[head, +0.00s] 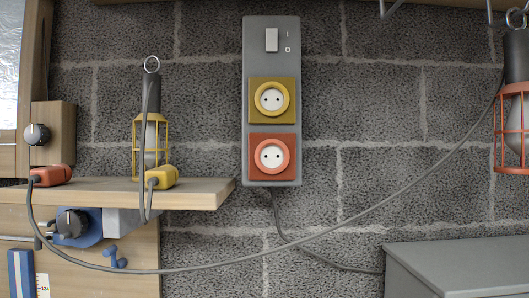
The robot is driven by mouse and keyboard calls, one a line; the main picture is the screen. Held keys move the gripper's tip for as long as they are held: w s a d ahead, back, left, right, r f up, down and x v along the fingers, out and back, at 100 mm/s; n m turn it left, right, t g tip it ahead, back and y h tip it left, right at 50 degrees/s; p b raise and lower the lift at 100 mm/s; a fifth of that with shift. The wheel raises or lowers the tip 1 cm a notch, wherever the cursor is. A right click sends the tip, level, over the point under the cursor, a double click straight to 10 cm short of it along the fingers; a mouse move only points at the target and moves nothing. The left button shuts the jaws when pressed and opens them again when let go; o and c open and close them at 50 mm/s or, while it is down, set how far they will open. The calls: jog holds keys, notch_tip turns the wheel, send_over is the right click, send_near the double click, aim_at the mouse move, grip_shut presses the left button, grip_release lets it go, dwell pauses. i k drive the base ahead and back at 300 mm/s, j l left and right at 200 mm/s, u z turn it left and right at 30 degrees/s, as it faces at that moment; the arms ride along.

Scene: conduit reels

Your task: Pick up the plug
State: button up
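Two plugs lie on the wooden shelf (100,194) at the left of the head view. The red-orange plug (52,175) is near the shelf's left part, with a grey cable leaving its left end. The yellow plug (162,178) lies farther right, near the foot of the yellow caged lamp, with its cable hanging over the shelf's front edge. My gripper is not in the head view, so its place relative to the plugs is not shown.
A grey wall panel (258,60) carries a switch (271,40), a yellow socket (272,99) and a red socket (272,157). A long cable (300,247) sags across the front. A grey box (465,265) stands lower right.

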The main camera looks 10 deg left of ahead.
aim_at(57, 174)
jog(key=k+j+u, duration=0.1)
jog(key=k+u, duration=0.2)
jog(key=k, duration=0.35)
jog(key=i+l+u, duration=0.1)
jog(key=u, duration=0.35)
jog(key=l+u, duration=0.25)
jog(key=u, duration=0.25)
jog(key=l+u, duration=0.2)
jog(key=u, duration=0.25)
jog(key=i+l, duration=0.15)
jog(key=i, duration=0.35)
